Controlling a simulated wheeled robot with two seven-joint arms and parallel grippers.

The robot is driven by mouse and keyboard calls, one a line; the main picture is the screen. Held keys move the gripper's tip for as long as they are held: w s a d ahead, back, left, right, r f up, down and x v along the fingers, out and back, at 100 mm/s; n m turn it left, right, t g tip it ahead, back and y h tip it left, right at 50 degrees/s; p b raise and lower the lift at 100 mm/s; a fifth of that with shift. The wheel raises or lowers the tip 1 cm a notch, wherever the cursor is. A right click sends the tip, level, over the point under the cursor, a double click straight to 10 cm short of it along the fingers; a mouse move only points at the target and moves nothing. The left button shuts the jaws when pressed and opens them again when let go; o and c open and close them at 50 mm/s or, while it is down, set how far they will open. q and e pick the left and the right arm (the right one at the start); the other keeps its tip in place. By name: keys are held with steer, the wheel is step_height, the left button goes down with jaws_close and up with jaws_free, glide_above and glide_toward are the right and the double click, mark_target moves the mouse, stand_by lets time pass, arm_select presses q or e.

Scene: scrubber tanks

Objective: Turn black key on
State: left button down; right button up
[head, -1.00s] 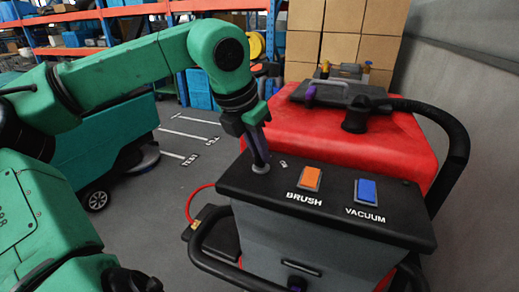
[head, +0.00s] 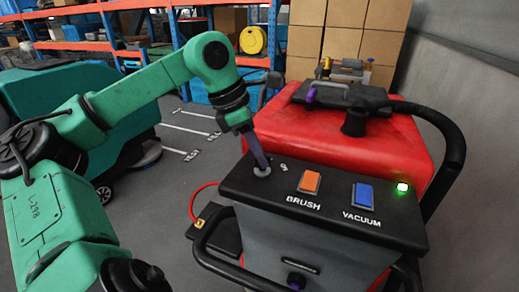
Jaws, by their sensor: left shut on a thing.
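The scrubber's dark control panel (head: 330,205) has an orange BRUSH switch (head: 310,181) and a blue VACUUM switch (head: 363,194). My left gripper (head: 260,164) comes down onto the panel's left end. Its fingers are shut at the round metal key switch (head: 262,172), on the black key, which they hide almost wholly. A small green lamp (head: 402,187) glows at the panel's right end. My right gripper is not in view.
The red tank (head: 350,140) stands behind the panel, with a black hose (head: 440,120) curving on its right. A black handlebar (head: 215,262) runs below the panel. Cardboard boxes (head: 325,40) are stacked behind. A teal machine (head: 50,95) stands at left, with open floor between.

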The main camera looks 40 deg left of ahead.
arm_select(q)
steer(key=shift+r, duration=0.1)
stand_by(0.4)
steer(key=c, duration=0.9)
jaws_free()
steer(key=shift+o, duration=0.2)
steer(key=p+v, duration=0.1)
steer(key=v, duration=1.3)
steer(key=shift+a+r+p, duration=0.2)
steer(key=shift+p, duration=0.1)
